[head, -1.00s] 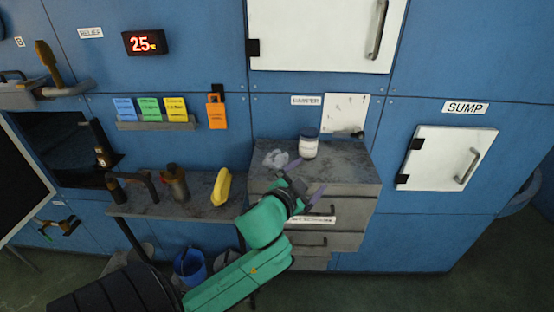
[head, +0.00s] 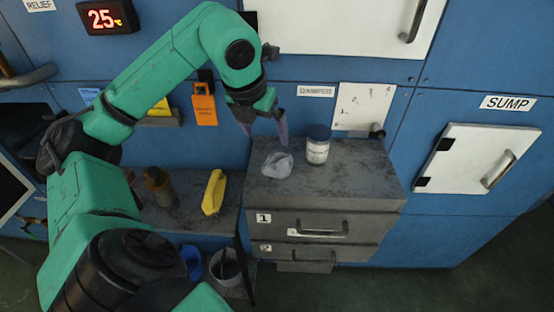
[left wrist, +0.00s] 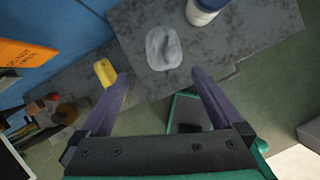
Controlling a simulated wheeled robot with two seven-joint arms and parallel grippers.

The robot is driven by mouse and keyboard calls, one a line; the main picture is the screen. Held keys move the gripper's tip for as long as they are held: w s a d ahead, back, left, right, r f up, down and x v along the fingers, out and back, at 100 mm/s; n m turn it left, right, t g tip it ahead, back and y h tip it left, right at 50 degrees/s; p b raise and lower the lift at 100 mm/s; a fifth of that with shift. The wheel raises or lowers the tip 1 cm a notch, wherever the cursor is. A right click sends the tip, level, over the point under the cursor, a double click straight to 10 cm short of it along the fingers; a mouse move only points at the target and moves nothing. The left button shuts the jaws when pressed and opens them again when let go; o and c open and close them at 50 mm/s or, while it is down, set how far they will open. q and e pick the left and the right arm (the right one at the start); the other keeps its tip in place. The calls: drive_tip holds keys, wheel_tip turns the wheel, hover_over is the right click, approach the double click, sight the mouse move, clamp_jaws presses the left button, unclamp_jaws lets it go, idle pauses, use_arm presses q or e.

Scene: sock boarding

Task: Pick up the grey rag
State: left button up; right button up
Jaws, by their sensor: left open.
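The grey rag (head: 277,165) lies crumpled on top of the grey drawer cabinet (head: 340,180), near its left side. In the left wrist view the rag (left wrist: 163,48) shows as a pale grey lump on the cabinet top, beyond the fingertips. My left gripper (head: 265,132) is open and empty, pointing down above the rag and apart from it. Its two purple fingers (left wrist: 160,80) are spread wide in the left wrist view. My right gripper is not in view.
A white jar with a dark lid (head: 317,146) stands just right of the rag. A yellow object (head: 214,192) and a brown bottle (head: 159,187) are on the lower shelf to the left. A white panel (head: 363,108) is behind the cabinet. The cabinet top's right part is clear.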

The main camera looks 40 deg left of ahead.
use_arm(q)
approach(277, 160)
drive_tip(key=x, duration=0.2)
drive_tip(key=shift+f+b, duration=0.35)
drive_tip(key=p+x, duration=0.2)
drive_tip(key=x, duration=0.3)
drive_tip(key=shift+w, duration=0.2)
drive_tip(key=shift+w+f, duration=0.15)
drive_tip(key=shift+f, duration=0.3)
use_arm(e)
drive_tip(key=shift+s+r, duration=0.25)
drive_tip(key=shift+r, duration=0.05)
use_arm(q)
drive_tip(key=shift+f, duration=0.15)
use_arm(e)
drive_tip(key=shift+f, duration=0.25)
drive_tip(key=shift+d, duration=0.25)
use_arm(q)
drive_tip(key=c, duration=1.2)
